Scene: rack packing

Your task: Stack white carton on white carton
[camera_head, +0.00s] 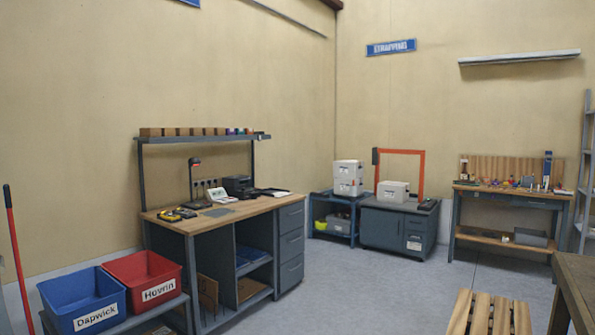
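Two white cartons, an upper one (348,169) and a lower one (348,187), stand stacked on a small blue-grey rack near the far corner. Another white carton (393,191) sits alone on top of a grey cabinet just right of that rack, partly in front of an orange frame. All of them are far across the room. Neither of my grippers shows in the head view.
A workbench (220,220) with drawers, lamp and tools stands at the left. A blue bin (82,298) and a red bin (143,279) are at the front left. A slatted wooden seat (488,314) and a table edge (575,285) are at the front right. The middle floor (370,285) is clear.

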